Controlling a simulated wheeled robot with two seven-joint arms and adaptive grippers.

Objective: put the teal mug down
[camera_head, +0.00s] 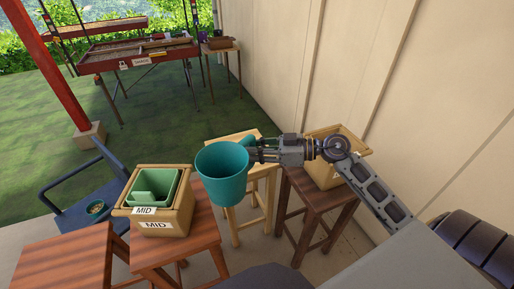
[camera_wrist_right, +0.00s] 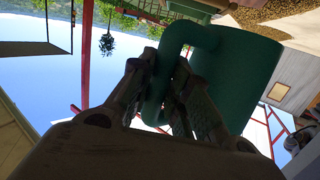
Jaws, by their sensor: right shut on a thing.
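The teal mug (camera_head: 222,174) is held up in the air, mouth up and slightly tilted, in front of a light wooden stool (camera_head: 262,186). My right gripper (camera_head: 256,150) comes from the right and is shut on the mug's handle. In the right wrist view the fingers (camera_wrist_right: 165,92) close around the handle of the mug (camera_wrist_right: 236,75). The mug hides part of the light stool. My left gripper is not in view.
A tan box labelled MID (camera_head: 182,214) with a green container (camera_head: 155,187) stands on a reddish stool to the left. Another tan box (camera_head: 322,173) sits on a dark stool at right. A bare reddish table top (camera_head: 60,262) is at lower left. The wall (camera_head: 330,60) bounds the right side.

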